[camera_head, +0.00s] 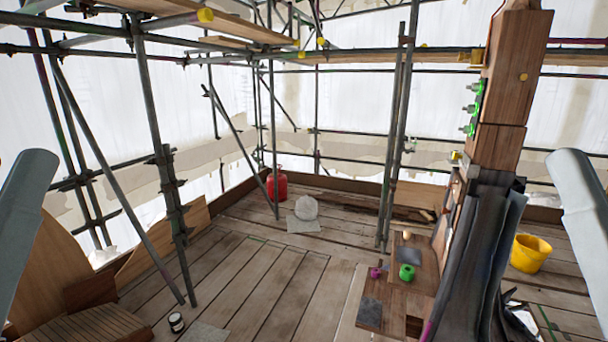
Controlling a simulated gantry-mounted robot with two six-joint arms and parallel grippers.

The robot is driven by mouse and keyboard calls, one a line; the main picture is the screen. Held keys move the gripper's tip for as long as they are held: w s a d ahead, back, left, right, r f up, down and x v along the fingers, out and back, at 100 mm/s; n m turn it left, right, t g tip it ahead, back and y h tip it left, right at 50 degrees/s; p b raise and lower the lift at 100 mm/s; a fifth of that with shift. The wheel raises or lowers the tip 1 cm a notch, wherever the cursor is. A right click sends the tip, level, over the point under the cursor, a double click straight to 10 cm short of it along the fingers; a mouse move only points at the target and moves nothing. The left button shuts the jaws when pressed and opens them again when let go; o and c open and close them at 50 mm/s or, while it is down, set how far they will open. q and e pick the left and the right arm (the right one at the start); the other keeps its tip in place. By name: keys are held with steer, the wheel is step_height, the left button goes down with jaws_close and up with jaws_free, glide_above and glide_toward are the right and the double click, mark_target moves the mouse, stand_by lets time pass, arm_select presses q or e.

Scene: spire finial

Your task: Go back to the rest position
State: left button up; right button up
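Parts of my two arms, pale grey links, show at the left and right edges of the head view. Both run out of the picture, and neither gripper is in view, so what they hold is hidden. A wooden post (507,70) stands upright at the right, with a green plate (478,105) and several bolts on its side. Dark grey sheeting (478,250) hangs around its lower part.
Scaffold poles (160,150) stand at left and centre. A wooden bench (405,295) below the post carries a green round item (407,272). A red canister (277,186), white bag (306,208) and yellow bucket (529,254) stand on planks. The middle planks (270,280) are mostly clear.

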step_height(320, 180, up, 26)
steer(key=p, duration=2.2)
steer(key=shift+p, duration=0.35)
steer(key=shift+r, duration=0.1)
